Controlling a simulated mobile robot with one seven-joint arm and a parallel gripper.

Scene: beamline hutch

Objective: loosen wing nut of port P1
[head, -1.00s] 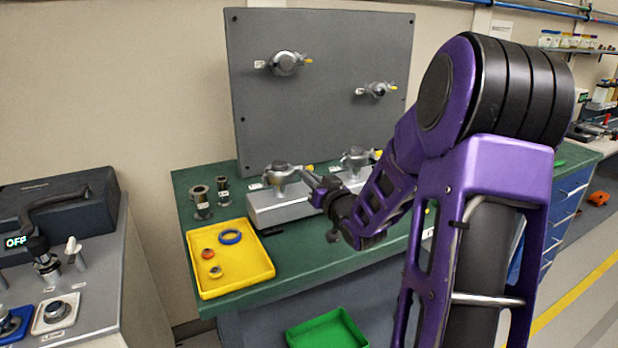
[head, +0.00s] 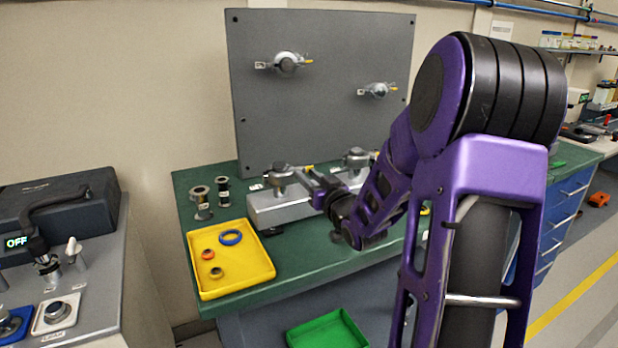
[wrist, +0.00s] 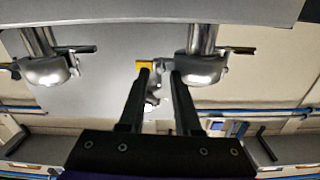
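Two clamped ports stand on a grey block on the green bench: a left one (head: 280,177) and a right one (head: 356,160). Their labels are too small to read, so I cannot tell which is P1. My gripper (head: 310,177) is just right of the left port, at clamp height. In the wrist view, which looks upside down, the left port's clamp (wrist: 205,68) appears on the right and the other clamp (wrist: 45,70) on the left. My gripper's fingers (wrist: 162,71) are apart, with nothing visibly held. A yellow wing nut (wrist: 145,64) shows at the left fingertip; contact is unclear.
A grey upright panel (head: 320,120) behind carries two more clamped ports, upper left (head: 287,64) and lower right (head: 379,90). A yellow tray (head: 235,277) with rings lies front left. Metal spools (head: 201,203) stand at the bench's left. A green bin (head: 328,330) is below.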

